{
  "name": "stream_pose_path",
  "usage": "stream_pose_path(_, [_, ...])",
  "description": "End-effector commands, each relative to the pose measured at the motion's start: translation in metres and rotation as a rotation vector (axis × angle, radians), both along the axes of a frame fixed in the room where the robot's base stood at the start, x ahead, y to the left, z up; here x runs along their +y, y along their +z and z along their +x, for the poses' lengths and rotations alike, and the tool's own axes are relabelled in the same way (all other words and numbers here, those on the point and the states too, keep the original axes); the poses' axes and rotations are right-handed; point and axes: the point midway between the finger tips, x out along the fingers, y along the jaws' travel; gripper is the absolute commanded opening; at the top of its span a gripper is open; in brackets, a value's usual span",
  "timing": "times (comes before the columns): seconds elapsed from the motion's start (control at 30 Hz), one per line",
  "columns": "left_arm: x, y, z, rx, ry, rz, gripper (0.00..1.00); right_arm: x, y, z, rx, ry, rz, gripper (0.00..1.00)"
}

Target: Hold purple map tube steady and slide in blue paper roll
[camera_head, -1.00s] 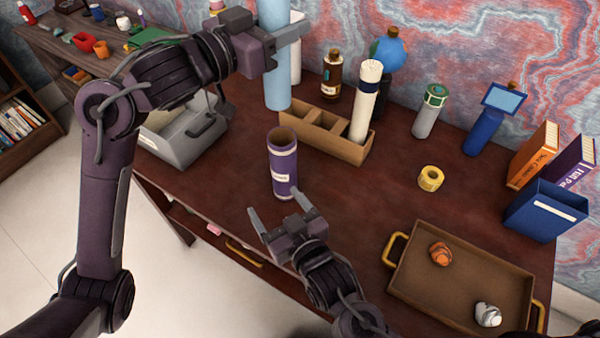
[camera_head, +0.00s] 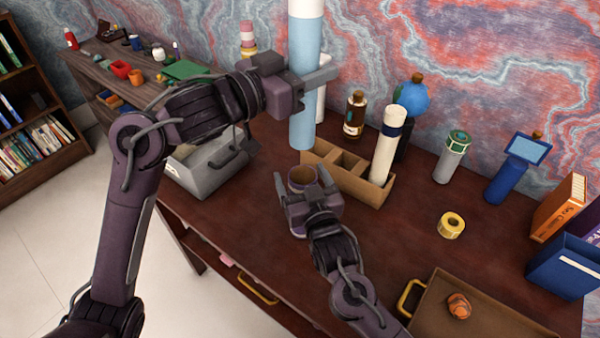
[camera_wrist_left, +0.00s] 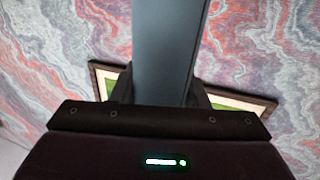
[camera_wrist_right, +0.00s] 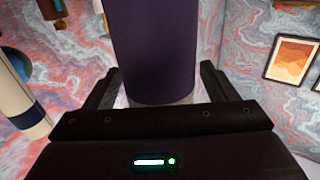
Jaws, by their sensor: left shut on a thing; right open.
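The blue paper roll (camera_head: 304,110), light blue with a white upper end, stands upright in the air. My left gripper (camera_head: 318,82) is shut on it, and the roll also fills the middle of the left wrist view (camera_wrist_left: 168,50). The purple map tube (camera_head: 300,178) stands upright on the desk with its open mouth up, just below the roll's lower end in the head view. My right gripper (camera_head: 302,188) is open, its fingers on either side of the tube. The right wrist view shows the tube (camera_wrist_right: 155,50) between the fingers, with gaps at both sides.
A brown divided box (camera_head: 345,180) holding a white roll (camera_head: 387,145) stands right of the tube. A grey bin (camera_head: 210,170) is to the left. Yellow tape (camera_head: 451,225) and a tray (camera_head: 480,312) lie to the right.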

Motion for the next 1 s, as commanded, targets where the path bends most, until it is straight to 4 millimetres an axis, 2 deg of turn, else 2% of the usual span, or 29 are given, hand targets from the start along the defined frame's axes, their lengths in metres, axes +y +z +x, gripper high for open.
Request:
stream_pose_path(0.2, [0.0000, 0.0006, -0.0001, -0.001, 0.000, -0.001, 0.14, 0.0042, 0.0006, 0.0135, 0.000, 0.000, -0.001, 0.79])
stream_pose_path(0.47, [0.0000, 0.0007, -0.0001, -0.001, 0.000, -0.001, 0.14, 0.0045, 0.0002, 0.0141, 0.001, 0.000, 0.000, 0.79])
stream_pose_path(0.83, [0.0000, 0.0006, -0.0001, -0.001, 0.000, -0.001, 0.14, 0.0044, 0.0001, 0.0138, 0.001, 0.000, 0.000, 0.32])
stream_pose_path(1.0, [0.0002, 0.0005, 0.0000, -0.001, 0.000, -0.001, 0.14, 0.0044, 0.0000, 0.0137, 0.001, 0.000, 0.000, 0.30])
